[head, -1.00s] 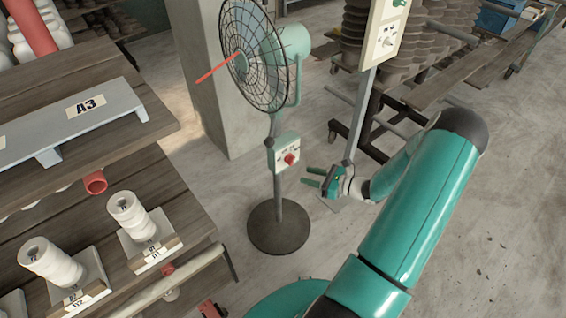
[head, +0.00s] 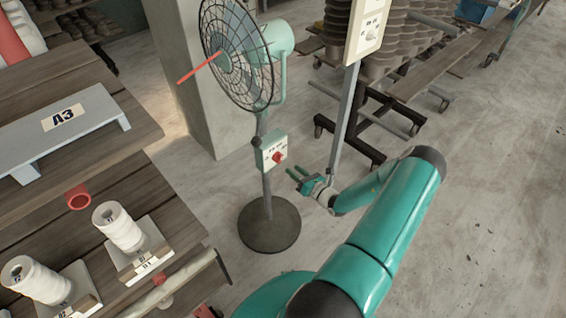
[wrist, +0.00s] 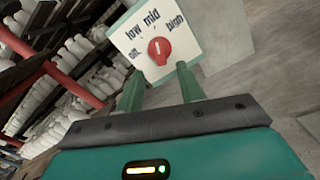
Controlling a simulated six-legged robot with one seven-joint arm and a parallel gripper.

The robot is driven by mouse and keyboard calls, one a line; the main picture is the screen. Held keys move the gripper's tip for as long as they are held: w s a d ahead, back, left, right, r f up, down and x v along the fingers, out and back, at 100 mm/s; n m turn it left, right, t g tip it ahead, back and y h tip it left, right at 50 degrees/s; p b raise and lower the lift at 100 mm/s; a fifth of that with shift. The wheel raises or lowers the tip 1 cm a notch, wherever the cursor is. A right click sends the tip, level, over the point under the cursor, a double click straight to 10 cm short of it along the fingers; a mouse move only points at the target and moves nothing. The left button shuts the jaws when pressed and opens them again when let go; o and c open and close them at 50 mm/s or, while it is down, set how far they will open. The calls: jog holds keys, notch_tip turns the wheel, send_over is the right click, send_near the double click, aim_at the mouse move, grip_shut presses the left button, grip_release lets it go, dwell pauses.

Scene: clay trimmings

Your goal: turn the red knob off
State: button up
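The red knob (head: 278,157) sits on a pale control box (head: 265,150) on the pole of a green standing fan (head: 240,60). In the wrist view the red knob (wrist: 160,52) is on a white plate (wrist: 187,48) marked off, low, mid and high. A pale mark on the knob points upward in the picture, near low and mid; I cannot tell exactly which. My gripper (head: 295,173) is to the right of the box and a little below the knob. In the wrist view my gripper (wrist: 160,72) is open and empty, with its two fingers apart, short of the knob.
The fan's round base (head: 269,225) stands on the concrete floor. A wooden bench (head: 165,215) with white spools (head: 119,226) is at left. A post with another control panel (head: 367,28) stands behind my gripper. The floor at right is clear.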

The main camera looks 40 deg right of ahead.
aim_at(281, 160)
jog(key=w, duration=0.6)
jog(key=shift+w+a, duration=0.15)
jog(key=shift+w, duration=0.2)
grip_shut()
